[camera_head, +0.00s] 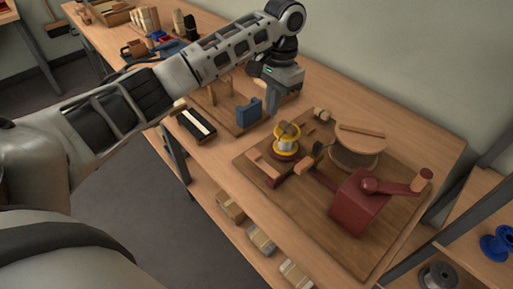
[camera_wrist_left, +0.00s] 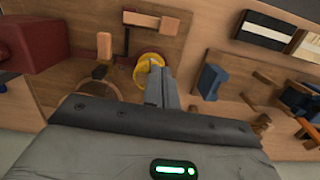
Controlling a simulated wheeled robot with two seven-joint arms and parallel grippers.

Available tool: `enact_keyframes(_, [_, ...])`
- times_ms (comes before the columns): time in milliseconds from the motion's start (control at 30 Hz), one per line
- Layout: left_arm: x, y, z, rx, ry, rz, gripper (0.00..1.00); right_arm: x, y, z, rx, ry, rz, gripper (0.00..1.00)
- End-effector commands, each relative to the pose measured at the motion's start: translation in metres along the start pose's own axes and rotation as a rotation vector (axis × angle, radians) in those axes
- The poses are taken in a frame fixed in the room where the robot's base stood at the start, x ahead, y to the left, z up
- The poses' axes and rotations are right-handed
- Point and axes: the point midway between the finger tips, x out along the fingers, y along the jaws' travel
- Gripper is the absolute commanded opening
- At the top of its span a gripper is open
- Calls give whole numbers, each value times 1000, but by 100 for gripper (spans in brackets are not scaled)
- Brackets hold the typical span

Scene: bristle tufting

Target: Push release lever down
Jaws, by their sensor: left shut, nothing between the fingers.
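A board (camera_head: 350,262) on the bench carries a red box (camera_head: 355,205) with a crank arm ending in a wooden knob (camera_head: 426,175). A yellow-and-white spool (camera_head: 286,142) stands near the board's back left. A small wooden grip (camera_head: 304,166) sits beside a dark bar, and a low red bar (camera_head: 263,170) lies at the left edge; I cannot tell for sure which is the release lever. My left gripper (camera_head: 270,112) is shut and empty, above and behind the spool. In the left wrist view its fingertips (camera_wrist_left: 157,68) overlap the yellow spool (camera_wrist_left: 146,74). My right gripper is out of view.
A large wooden reel (camera_head: 358,150) stands behind the red box. A blue block (camera_head: 249,112) and a black-and-white case (camera_head: 196,125) lie left of the board. A lower shelf with boxes (camera_head: 262,238) is under the bench. A side shelf holds a blue spool (camera_head: 497,243).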

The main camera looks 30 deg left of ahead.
Motion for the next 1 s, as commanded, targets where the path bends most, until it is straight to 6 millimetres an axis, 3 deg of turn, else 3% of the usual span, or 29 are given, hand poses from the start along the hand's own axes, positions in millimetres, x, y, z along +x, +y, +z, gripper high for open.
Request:
enact_keyframes(200, [-43,0,0,1,1,-2,0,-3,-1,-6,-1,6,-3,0])
enact_keyframes(300, [-51,0,0,1,0,-1,0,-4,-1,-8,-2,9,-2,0])
enact_keyframes(1000, [-49,3,0,9,-1,1,0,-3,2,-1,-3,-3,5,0])
